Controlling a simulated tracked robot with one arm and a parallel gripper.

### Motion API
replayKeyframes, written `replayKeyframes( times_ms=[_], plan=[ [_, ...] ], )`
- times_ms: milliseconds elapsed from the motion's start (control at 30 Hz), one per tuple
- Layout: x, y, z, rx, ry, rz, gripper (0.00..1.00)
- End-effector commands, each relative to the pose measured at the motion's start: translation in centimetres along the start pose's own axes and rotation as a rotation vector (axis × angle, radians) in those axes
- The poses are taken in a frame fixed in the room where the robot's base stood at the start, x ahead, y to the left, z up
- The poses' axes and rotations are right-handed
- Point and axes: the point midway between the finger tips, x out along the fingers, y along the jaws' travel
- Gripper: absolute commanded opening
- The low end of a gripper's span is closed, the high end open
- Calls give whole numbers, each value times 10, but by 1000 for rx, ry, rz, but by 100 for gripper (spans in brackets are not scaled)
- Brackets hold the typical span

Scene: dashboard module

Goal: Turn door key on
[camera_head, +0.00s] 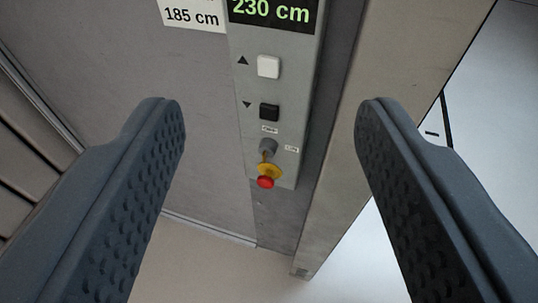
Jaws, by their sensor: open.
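The door key (267,156) sits in a round grey lock near the lower end of a grey control panel (285,80). A small white label is above the lock and another is to its right; I cannot read them. My gripper (270,110) is open, with one dark ribbed finger on each side of the panel. Nothing is between the fingers in their grip. The key is in the gap between them, apart from both. I cannot tell exactly how the key is turned.
Just below the key is a red button (265,183) on a yellow base. Above it are a black button (269,111) with a down arrow and a white button (268,67) with an up arrow. A display (272,12) reads 230 cm. A beige post (385,100) stands right of the panel.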

Motion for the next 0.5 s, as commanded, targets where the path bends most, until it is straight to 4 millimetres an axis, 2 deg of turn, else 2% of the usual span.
replayKeyframes(
  times_ms=[67,133,233,367,400,467,500],
  plan=[
    [5,-5,3,-1,-2,-8,52],
    [19,-18,12,-4,-5,-28,52],
    [56,-52,38,-3,-11,-74,52],
    [113,-101,94,11,-15,-111,52],
    [129,-112,115,17,-15,-109,52],
    [149,-124,143,20,-8,-93,52],
    [162,-129,164,18,-3,-72,52]
  ],
)
